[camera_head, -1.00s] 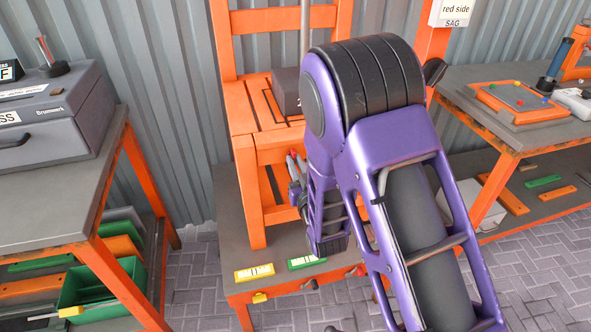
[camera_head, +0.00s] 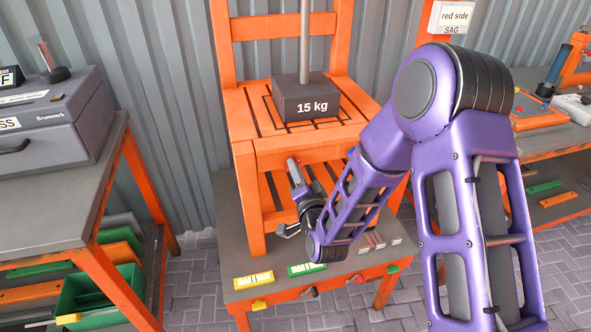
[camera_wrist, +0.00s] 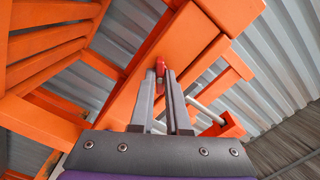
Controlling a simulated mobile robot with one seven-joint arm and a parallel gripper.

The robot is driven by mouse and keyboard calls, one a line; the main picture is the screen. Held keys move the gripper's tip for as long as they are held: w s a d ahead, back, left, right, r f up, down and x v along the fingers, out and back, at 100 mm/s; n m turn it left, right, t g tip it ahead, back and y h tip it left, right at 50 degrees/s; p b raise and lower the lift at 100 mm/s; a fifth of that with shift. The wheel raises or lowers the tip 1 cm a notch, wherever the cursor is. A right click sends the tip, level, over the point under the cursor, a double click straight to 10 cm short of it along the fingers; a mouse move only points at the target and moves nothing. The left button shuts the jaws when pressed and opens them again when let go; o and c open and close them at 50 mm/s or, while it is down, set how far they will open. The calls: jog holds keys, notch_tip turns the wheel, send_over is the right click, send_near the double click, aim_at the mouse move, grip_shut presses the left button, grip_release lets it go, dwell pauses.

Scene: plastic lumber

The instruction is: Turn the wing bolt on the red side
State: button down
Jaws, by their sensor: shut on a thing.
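The red wing bolt (camera_wrist: 160,67) shows at my fingertips in the wrist view, against an orange beam of the test frame (camera_wrist: 195,50). My gripper (camera_wrist: 161,82) is shut on it, with its two grey fingers on either side. In the head view, the red part (camera_head: 294,162) shows at the tip of my gripper (camera_head: 295,172), in front of the frame's front beam (camera_head: 310,150). The fingers hide much of the bolt, so I cannot tell how far it is turned.
A 15 kg weight (camera_head: 305,98) on a rod stands on the slatted seat. Yellow (camera_head: 254,280) and green (camera_head: 306,269) strips lie on the bench below. My arm hides part of the right side. A grey case (camera_head: 45,115) sits on the left table.

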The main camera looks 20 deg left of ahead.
jog(key=m, duration=0.3)
jog(key=shift+m, duration=1.6)
jog(key=c, duration=0.9)
grip_release()
jog(key=shift+s, duration=0.1)
